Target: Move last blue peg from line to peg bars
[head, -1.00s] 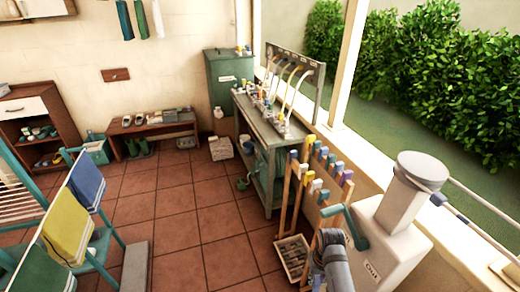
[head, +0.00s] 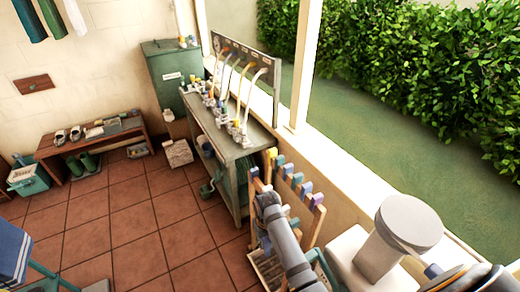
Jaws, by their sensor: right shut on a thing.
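The wooden peg bars (head: 312,226) stand at lower middle right, leaning by the wall, with several coloured pegs along their tops. They include a yellow peg (head: 271,153), a blue peg (head: 254,171), light blue pegs and a purple peg (head: 317,198). My right arm reaches up from the bottom, and my right gripper (head: 264,194) is at the left, front bar, close below the blue peg there. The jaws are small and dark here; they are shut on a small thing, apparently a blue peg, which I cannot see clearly. My left gripper and the line are out of view.
A grey-green workbench (head: 236,165) with taps stands behind the bars. A crate (head: 262,268) lies at their foot. Open tiled floor (head: 130,230) lies left.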

